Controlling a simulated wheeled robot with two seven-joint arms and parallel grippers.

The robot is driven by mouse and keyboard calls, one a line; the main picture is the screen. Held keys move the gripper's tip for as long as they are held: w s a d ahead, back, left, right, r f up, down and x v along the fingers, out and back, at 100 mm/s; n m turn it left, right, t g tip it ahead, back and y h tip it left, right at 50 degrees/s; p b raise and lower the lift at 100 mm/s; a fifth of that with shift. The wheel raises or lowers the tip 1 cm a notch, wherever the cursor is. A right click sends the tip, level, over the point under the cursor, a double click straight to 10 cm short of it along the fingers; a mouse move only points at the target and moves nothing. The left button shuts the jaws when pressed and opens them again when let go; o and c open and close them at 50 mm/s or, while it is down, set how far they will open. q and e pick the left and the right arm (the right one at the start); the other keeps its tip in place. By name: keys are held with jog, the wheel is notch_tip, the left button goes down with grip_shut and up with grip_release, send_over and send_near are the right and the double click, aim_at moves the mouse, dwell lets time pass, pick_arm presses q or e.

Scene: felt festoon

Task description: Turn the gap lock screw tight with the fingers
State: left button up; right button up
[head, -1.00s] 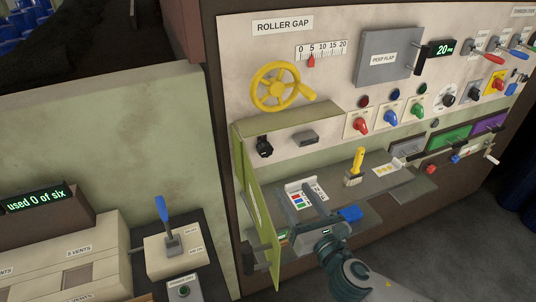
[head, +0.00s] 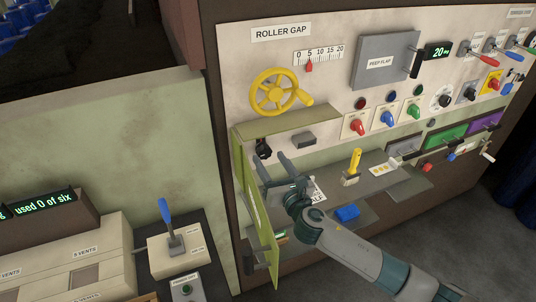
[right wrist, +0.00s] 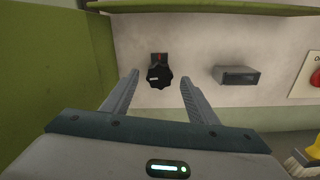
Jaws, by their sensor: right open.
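The gap lock screw appears to be the black lobed knob (right wrist: 160,76) on the cream panel, under the green shelf; a small red mark shows just above it. In the head view the knob (head: 263,148) sits below the yellow roller gap wheel (head: 275,92). My right gripper (head: 274,168) is open and empty, its fingers pointing up toward the knob. In the right wrist view the right gripper (right wrist: 158,92) has one finger on each side of the knob, apart from it. Whether the fingertips reach the knob's depth is hard to tell. My left gripper is out of view.
An open green door (head: 258,215) stands close left of my right gripper. A green shelf (head: 290,121) overhangs the knob. A grey block (right wrist: 236,75) sticks out to the right. A yellow-handled brush (head: 352,167) and a blue block (head: 347,212) are on the ledges.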

aim_at(264, 151)
jog(key=shift+x, duration=1.2)
jog(key=c, duration=1.1)
jog(key=shift+o, duration=0.2)
